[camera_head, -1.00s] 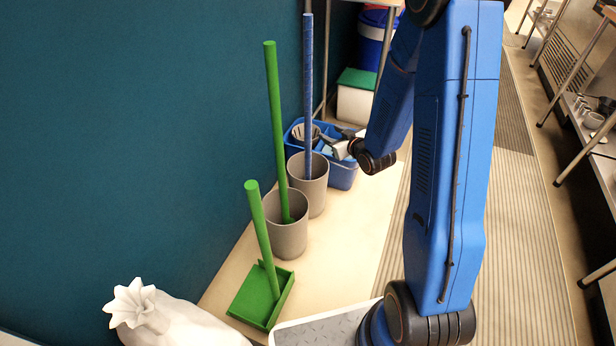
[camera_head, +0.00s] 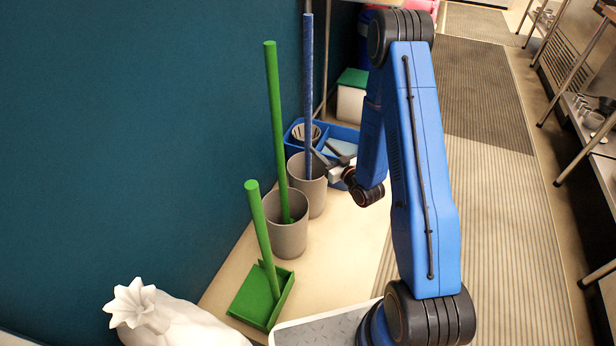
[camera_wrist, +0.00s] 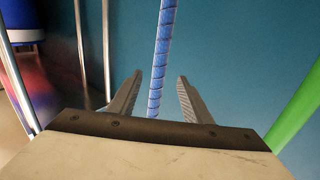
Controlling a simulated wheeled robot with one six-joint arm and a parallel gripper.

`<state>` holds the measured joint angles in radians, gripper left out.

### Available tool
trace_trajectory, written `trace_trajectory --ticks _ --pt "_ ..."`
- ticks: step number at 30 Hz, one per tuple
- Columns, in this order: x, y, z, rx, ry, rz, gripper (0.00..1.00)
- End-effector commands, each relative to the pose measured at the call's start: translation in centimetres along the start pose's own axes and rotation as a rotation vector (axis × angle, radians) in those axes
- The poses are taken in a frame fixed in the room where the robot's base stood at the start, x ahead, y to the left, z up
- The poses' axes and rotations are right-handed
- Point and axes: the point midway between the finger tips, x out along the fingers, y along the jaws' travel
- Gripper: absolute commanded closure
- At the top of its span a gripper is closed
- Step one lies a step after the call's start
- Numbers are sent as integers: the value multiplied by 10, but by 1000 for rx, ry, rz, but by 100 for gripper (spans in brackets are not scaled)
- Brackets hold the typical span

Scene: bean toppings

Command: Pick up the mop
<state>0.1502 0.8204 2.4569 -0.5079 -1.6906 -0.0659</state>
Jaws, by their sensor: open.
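A long blue handle (camera_head: 308,90) stands nearly upright in the rear grey bin (camera_head: 309,193); it also shows in the wrist view (camera_wrist: 163,45). I take it as the mop, but its lower end is hidden in the bin. My gripper (camera_head: 320,150) is open, just right of the blue handle and above the bin's rim. In the wrist view the blue handle appears between the two open fingers (camera_wrist: 159,80), with a gap on each side. I cannot tell whether the fingertips reach around it.
A green handle (camera_head: 276,120) stands in the front grey bin (camera_head: 288,235). A green dustpan (camera_head: 256,301) with an upright handle is nearer. A blue bucket (camera_head: 343,136) is behind my gripper. A white bag (camera_head: 180,322) lies front left. The teal wall (camera_head: 130,130) is close behind the handles.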

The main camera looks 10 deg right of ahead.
Motion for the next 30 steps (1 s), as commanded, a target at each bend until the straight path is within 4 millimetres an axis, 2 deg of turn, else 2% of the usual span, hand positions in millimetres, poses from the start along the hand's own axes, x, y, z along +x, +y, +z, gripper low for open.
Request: trace_trajectory --ticks 3,12,23,30 --pt "23 0 -1 -1 2 -1 55" --pt "73 -1 0 -1 1 -2 55" --pt "99 0 1 -1 0 -1 55" --pt "131 0 3 0 0 0 55"
